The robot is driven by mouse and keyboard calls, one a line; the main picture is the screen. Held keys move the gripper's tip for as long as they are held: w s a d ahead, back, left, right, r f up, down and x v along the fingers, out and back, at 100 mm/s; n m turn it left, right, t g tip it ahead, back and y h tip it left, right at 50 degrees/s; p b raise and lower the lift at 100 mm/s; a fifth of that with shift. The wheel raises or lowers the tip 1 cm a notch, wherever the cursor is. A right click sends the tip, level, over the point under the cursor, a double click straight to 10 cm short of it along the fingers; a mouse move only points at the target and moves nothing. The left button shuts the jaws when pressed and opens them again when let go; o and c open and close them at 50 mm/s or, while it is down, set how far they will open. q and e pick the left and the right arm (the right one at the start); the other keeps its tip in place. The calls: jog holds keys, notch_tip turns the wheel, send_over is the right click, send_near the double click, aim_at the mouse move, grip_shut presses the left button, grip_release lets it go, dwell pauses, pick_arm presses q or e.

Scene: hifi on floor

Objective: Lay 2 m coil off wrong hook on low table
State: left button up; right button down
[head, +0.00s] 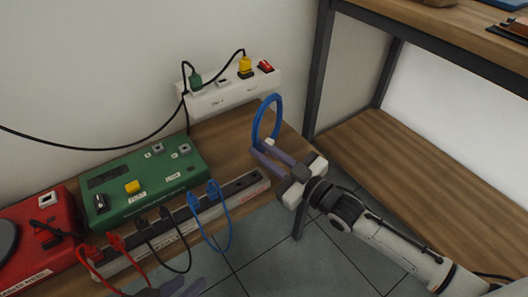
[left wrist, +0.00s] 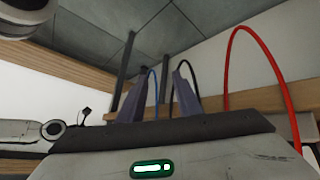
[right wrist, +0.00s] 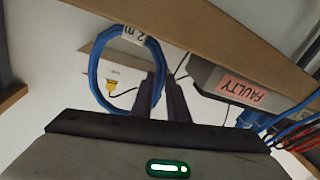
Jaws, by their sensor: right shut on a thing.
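The blue 2 m coil (head: 275,107) stands upright above the right end of the low wooden table (head: 228,134). My right gripper (head: 268,157) is shut on its lower part. In the right wrist view the coil (right wrist: 96,75) sits at the fingertips (right wrist: 158,85), with a white "2 m" tag on its upper edge. Whether it touches the table is unclear. My left gripper (head: 182,288) is at the bottom edge of the head view, only its fingertips showing. In the left wrist view (left wrist: 158,95) its fingers are apart. No hook is clearly in view.
A green box (head: 130,172), a red box (head: 45,225) and a grey power strip (head: 240,187) with blue, black and red leads fill the table. A white strip (head: 225,95) is behind. A taller shelf unit (head: 320,70) stands right. Bare wood lies around the coil.

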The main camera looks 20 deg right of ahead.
jog(key=shift+f, duration=0.1)
jog(key=c, duration=1.7)
grip_release()
pick_arm(q)
jog(key=shift+r, duration=0.1)
